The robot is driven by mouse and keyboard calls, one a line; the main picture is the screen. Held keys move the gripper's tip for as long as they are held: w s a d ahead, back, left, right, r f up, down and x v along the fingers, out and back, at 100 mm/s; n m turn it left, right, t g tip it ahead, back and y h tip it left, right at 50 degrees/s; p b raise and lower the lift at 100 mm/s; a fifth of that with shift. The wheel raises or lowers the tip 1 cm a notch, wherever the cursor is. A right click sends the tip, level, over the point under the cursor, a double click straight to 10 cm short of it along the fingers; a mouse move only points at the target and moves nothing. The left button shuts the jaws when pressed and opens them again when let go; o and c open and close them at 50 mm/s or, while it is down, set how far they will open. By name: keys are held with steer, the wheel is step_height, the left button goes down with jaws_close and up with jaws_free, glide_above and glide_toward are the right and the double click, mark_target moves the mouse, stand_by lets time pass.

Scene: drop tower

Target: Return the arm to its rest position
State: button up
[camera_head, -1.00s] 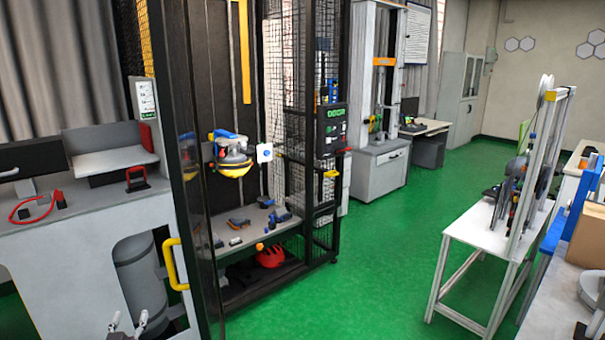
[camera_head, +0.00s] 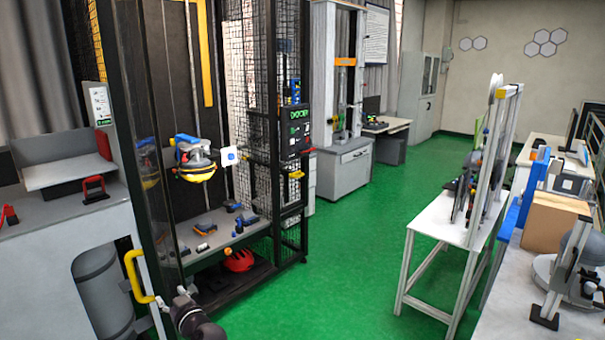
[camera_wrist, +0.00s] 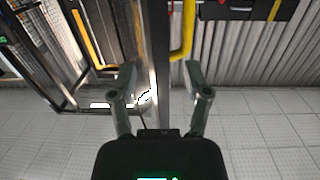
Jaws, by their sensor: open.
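My gripper (camera_wrist: 160,78) is open in the wrist view, its two grey-green fingers spread apart with nothing held between them. A grey upright post (camera_wrist: 160,50) shows beyond the gap between the fingers; how far off it is I cannot tell. In the head view a dark part of my arm (camera_head: 197,320) shows at the bottom edge, low in front of the drop tower (camera_head: 113,125).
The tower's yellow door handle (camera_head: 136,277) is close to my arm in the head view. A grey cylinder (camera_head: 102,295) stands under the left bench. A white table (camera_head: 440,222) stands right. The green floor (camera_head: 350,240) between is clear.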

steer(key=w+d+f+m+g+h, duration=0.1)
steer(key=w+d+f+g+h, duration=0.15)
steer(key=d+f, duration=0.7)
steer(key=w+d+f+m+g+h, duration=0.1)
steer(key=d+f+m+g+h, duration=0.2)
steer(key=d, duration=1.4)
steer(key=s+d+f+m+g+h, duration=0.1)
steer(key=s+d+g+h, duration=0.1)
steer(key=d, duration=0.5)
steer(key=s+d+f+m+g+h+p, duration=0.1)
steer(key=s+d, duration=0.3)
steer(key=d, duration=0.4)
steer(key=s+d+f+m+g+h, duration=0.1)
steer(key=s+d+m+g+h, duration=0.2)
steer(key=d, duration=0.4)
steer(key=shift+d+f+g+h, duration=0.25)
steer(key=shift+f+g+h, duration=0.1)
steer(key=shift+g+h, duration=0.1)
steer(key=shift+s+d, duration=0.1)
